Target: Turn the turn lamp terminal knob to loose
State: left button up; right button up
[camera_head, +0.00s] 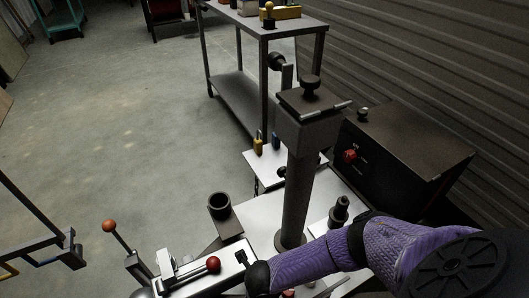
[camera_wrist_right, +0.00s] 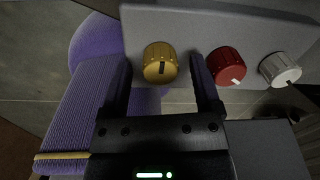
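In the right wrist view, a ribbed yellow knob (camera_wrist_right: 160,62) sits on a grey panel (camera_wrist_right: 200,24), its dark pointer line roughly toward the gripper. A red knob (camera_wrist_right: 226,66) and a white knob (camera_wrist_right: 279,70) sit to its right. No label is readable, so I cannot tell which is the turn lamp terminal knob. My right gripper (camera_wrist_right: 161,57) is open, with the yellow knob between its fingers and a visible gap on each side. In the head view my purple right arm reaches in from the right; its gripper is out of sight. My left gripper is not in view.
In the head view, a dark column (camera_head: 297,195) stands on the bench, close to my right arm. A black box with a red knob (camera_head: 350,156) is behind the arm. Open floor lies left.

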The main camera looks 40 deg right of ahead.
notch_tip(320, 180, up, 10)
jog(key=p, duration=0.6)
jog(key=shift+a+p, duration=0.2)
jog(key=shift+p, duration=0.1)
